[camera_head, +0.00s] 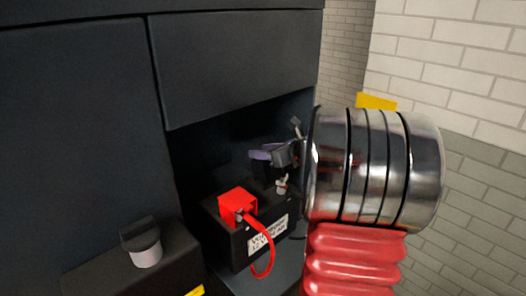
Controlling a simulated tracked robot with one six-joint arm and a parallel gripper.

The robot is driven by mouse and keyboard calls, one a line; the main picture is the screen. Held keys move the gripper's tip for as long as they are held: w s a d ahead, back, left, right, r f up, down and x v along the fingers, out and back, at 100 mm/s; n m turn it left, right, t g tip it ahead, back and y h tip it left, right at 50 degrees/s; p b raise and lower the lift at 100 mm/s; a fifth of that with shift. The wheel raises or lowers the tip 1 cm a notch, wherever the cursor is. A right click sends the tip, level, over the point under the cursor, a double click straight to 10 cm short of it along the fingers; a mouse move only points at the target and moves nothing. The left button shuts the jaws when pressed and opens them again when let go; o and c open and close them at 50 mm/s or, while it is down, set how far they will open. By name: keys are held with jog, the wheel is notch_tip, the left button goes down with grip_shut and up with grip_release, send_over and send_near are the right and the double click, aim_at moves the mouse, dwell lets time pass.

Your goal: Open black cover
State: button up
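A black battery with a white label (268,236) stands in the open recess of the dark chassis. A red terminal cover (237,205) sits on its near left corner, with a red cable looping down the front. At its right end a small light metal terminal post (282,187) shows uncovered. Just above the post is a small dark grey block (285,154), perhaps the black cover; I cannot tell it from my gripper's parts. My gripper (272,158) is in the shadowed recess above the battery's right end, partly hidden by my silver arm. Its finger opening is unclear.
Dark chassis panels (237,62) enclose the recess above and at the left. A brick wall (470,60) is behind at the right.

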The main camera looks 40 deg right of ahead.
jog(key=shift+w, duration=0.2)
jog(key=shift+c, duration=0.7)
grip_shut()
